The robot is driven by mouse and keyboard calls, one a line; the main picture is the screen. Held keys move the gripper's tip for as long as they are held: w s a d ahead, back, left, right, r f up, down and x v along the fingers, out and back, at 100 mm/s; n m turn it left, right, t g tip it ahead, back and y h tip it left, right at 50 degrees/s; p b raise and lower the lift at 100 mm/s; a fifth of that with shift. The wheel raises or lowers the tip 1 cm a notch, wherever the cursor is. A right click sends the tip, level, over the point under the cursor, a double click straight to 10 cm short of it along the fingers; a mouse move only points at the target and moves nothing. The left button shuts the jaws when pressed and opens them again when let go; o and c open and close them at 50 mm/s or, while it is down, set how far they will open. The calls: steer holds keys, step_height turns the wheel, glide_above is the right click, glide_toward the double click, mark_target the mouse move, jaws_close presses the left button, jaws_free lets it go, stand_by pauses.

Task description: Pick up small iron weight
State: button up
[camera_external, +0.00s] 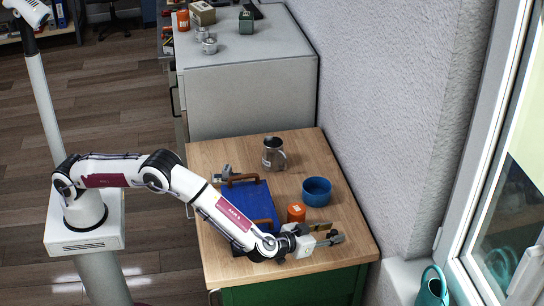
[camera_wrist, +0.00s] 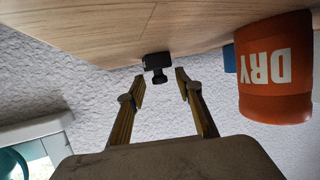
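A small dark weight (camera_wrist: 156,66) stands on the wooden table in the wrist view, which shows the scene upside down. It has a wider body and a narrower knob. My gripper (camera_wrist: 160,82) is open, with one finger to each side of the weight in the picture. The fingers point toward it, and I see no contact. In the external view my gripper (camera_external: 334,236) is low over the front right of the table.
An orange container marked DRY (camera_wrist: 275,68) stands close beside my gripper; it also shows in the external view (camera_external: 296,212). A blue bowl (camera_external: 317,191), a metal mug (camera_external: 274,155) and a blue case (camera_external: 243,205) share the wooden table (camera_external: 228,154). A wall (camera_external: 400,120) borders its right.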

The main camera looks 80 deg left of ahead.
stand_by(0.5)
jaws_close()
steer(key=shift+r, duration=0.15)
step_height(320, 180, up, 10)
stand_by(0.7)
stand_by(0.4)
